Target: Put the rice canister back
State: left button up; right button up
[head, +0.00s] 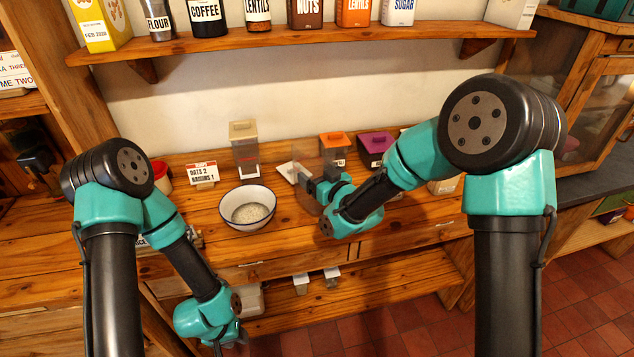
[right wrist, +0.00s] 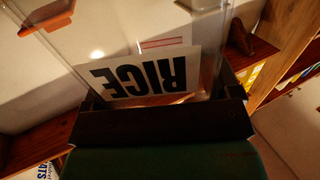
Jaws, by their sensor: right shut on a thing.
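The rice canister is a clear container with a white RICE label (right wrist: 140,75), which reads upside down in the right wrist view. My right gripper (right wrist: 155,115) is shut on it, the dark jaws lying across the canister below the label. In the head view the right gripper (head: 319,187) is over the counter, right of the white bowl (head: 262,216), and the clear canister (head: 306,168) shows faintly at its jaws. I cannot tell whether its base touches the counter. My left gripper (head: 226,340) hangs low in front of the counter; its fingers are too unclear to read.
A white scoop or dish (head: 291,174) and a recipe card (head: 202,174) are near the bowl. The upper shelf (head: 300,39) holds several labelled containers, including COFFEE (head: 207,14).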

jog(key=shift+w, duration=0.1)
jog(key=f, duration=0.2)
jog(key=shift+w+f, duration=0.3)
jog(key=shift+w, duration=0.05)
jog(key=shift+f, duration=0.6)
jog(key=o, duration=1)
jog(key=shift+o, duration=0.2)
jog(key=shift+s+d, duration=0.1)
jog(key=shift+s, duration=0.05)
jog(key=v, duration=1.1)
jog(key=shift+s+d, duration=0.15)
jog(key=shift+s, duration=0.15)
